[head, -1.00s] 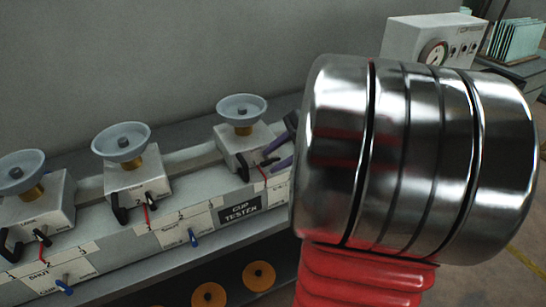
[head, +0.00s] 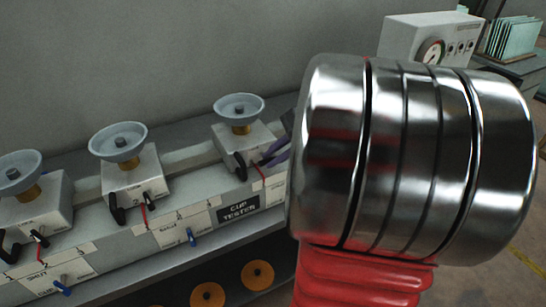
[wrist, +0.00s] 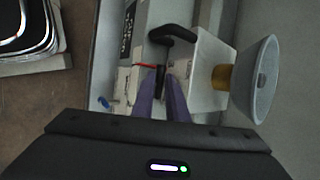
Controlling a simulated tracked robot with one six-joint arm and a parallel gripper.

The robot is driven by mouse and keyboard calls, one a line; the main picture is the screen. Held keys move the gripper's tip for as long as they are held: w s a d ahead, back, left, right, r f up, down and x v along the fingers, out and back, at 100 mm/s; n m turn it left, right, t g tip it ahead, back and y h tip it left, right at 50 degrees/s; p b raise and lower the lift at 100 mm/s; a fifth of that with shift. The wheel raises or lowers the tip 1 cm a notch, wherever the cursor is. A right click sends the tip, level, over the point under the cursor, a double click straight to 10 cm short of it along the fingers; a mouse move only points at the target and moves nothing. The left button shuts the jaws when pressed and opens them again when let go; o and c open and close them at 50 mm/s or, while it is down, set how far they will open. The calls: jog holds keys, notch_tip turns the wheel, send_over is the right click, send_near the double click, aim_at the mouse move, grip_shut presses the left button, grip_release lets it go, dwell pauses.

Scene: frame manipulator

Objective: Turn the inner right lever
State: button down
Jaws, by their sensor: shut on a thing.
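The right test station is a white box (head: 229,139) with a grey cup (head: 239,108) on a brass stem. Its black left lever (head: 240,170) stands free at the box front. My gripper (head: 270,156) reaches in from the right at the same box, mostly hidden behind my metal arm link. In the wrist view my gripper's purple fingers (wrist: 162,92) are shut on a smaller black lever (wrist: 160,76). The larger bent black lever (wrist: 173,36) is just beyond the fingertips, apart from them. The cup (wrist: 257,80) is at the right.
Two similar stations with cups (head: 118,142) (head: 21,172) stand to the left on the same bench. A thin red pointer (wrist: 144,65) is beside the gripped lever. A blue valve handle (head: 192,236) is on the bench front. A gauge box (head: 428,35) stands at the back right.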

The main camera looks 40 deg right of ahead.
aim_at(264, 163)
jog(key=shift+a, duration=0.1)
jog(key=shift+w+a+r+n+g+h, duration=0.1)
jog(key=shift+a+n+g+h, duration=0.1)
jog(key=shift+h, duration=0.35)
jog(key=shift+w+a+r+n+g+h, duration=0.1)
jog(key=shift+n+g+h, duration=0.1)
jog(key=shift+h, duration=0.35)
jog(key=shift+w+a+f+n+g+h, duration=0.1)
jog(key=shift+a+n+g+h, duration=0.2)
jog(key=shift+h, duration=0.6)
jog(key=shift+a+n+g+h, duration=0.2)
jog(key=shift+n+h, duration=0.1)
jog(key=shift+h, duration=0.6)
jog(key=shift+a+h, duration=0.15)
jog(key=shift+h, duration=0.45)
jog(key=shift+a+f+n+g+h, duration=0.1)
jog(key=shift+n+g+h, duration=0.2)
jog(key=shift+h, duration=0.1)
jog(key=shift+w+a+f+n+h, duration=0.15)
jog(key=shift+a+n+h, duration=0.15)
jog(key=shift+h, duration=0.6)
jog(key=shift+f+h, duration=0.1)
jog(key=shift+h, duration=0.3)
jog(key=shift+a+f+n+g+h, duration=0.15)
jog(key=shift+n+g+h, duration=0.15)
jog(key=shift+h, duration=0.3)
